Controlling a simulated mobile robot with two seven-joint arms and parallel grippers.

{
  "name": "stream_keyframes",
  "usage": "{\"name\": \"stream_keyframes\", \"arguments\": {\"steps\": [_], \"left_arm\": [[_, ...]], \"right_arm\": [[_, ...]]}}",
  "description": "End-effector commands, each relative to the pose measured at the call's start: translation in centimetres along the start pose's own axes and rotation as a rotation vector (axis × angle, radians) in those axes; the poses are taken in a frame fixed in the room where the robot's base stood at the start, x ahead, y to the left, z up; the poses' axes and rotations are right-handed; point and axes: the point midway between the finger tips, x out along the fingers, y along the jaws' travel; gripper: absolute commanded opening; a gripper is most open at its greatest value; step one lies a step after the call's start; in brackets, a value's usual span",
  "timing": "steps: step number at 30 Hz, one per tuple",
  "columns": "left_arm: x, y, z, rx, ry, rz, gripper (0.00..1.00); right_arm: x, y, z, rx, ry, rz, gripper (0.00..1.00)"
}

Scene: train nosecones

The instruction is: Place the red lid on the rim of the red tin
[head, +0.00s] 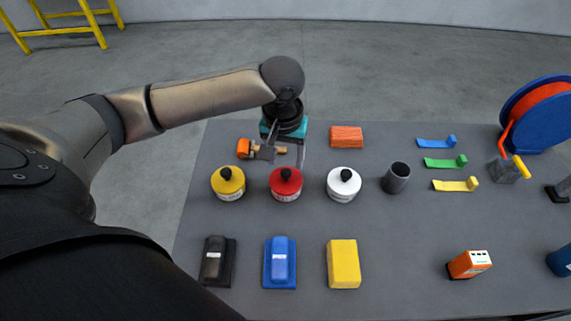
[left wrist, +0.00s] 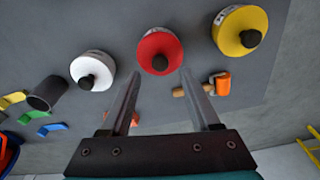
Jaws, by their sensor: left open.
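The red lid (head: 286,177) with a black knob lies on top of the red tin (head: 286,195), which has a pale label. From here I cannot tell how firmly it is seated. In the left wrist view the red lid (left wrist: 158,46) is ahead of the fingertips, with its knob facing the camera and nothing between the fingers. My left gripper (head: 283,157) is open and empty, above and just behind the red tin, apart from the lid. It also shows in the left wrist view (left wrist: 158,76). My right gripper is not in view.
A yellow-lidded tin (head: 228,182) stands left of the red one, a white-lidded tin (head: 343,183) right. An orange-and-wood tool (head: 244,148) lies behind, partly hidden by my gripper.

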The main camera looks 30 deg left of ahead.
Motion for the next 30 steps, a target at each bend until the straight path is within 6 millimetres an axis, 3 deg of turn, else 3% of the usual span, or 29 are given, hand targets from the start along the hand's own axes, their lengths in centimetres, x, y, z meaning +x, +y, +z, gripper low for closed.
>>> {"name": "stream_keyframes", "arguments": {"steps": [3,10,30], "left_arm": [[-2.9,0.0,-0.1,0.001,0.003,0.001,0.63],[-6.1,0.0,-0.1,-0.001,0.001,0.001,0.63],[-6.7,0.0,0.0,-0.001,-0.001,0.000,0.63]], "right_arm": [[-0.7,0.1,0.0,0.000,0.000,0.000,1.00],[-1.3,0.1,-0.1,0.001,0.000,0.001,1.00],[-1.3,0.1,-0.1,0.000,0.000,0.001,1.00]]}}
